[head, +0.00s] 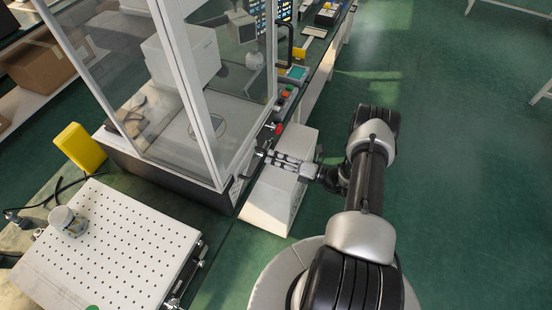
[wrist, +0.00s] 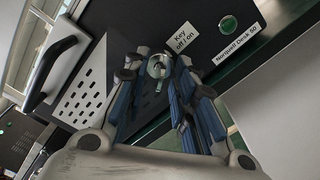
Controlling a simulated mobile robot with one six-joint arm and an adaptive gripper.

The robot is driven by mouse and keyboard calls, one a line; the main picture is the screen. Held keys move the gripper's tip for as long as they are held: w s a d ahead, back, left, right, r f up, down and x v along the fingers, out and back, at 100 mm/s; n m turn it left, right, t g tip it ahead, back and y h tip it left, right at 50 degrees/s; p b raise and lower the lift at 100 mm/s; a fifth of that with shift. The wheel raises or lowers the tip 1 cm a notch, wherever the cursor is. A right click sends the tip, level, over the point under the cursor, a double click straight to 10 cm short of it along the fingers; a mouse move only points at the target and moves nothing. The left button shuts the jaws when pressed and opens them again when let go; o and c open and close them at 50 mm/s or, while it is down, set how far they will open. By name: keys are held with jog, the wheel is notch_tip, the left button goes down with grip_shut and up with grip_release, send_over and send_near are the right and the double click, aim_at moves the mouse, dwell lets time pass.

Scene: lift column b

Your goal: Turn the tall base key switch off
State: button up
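The key switch (wrist: 157,68) is a small round silver part on the dark front panel of the glass-walled cabinet's base. A white label beside it in the wrist view reads "Key off / on" (wrist: 182,40). My gripper (wrist: 161,66) reaches to the panel with its blue-sided fingers on either side of the key. The fingers come close together at the tips; whether both touch the key is unclear. The key's exact turn angle is hard to read. In the head view my gripper (head: 268,156) is at the cabinet's right side, and its tips hide the key.
A green round indicator (wrist: 228,24) and a nameplate (wrist: 238,43) are on the same panel. A black handle (wrist: 50,68) stands out at the left. A red knob (head: 279,128) is just beyond my gripper. A white box-shaped unit (head: 276,200) stands below it. Open green floor lies to the right.

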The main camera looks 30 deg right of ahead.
grip_shut()
dwell(0.5)
jog(key=n+b, duration=0.5)
jog(key=n, duration=0.6)
jog(key=shift+n, duration=0.4)
jog(key=shift+r, duration=0.1)
dwell(0.3)
jog(key=shift+o, duration=0.4)
grip_release()
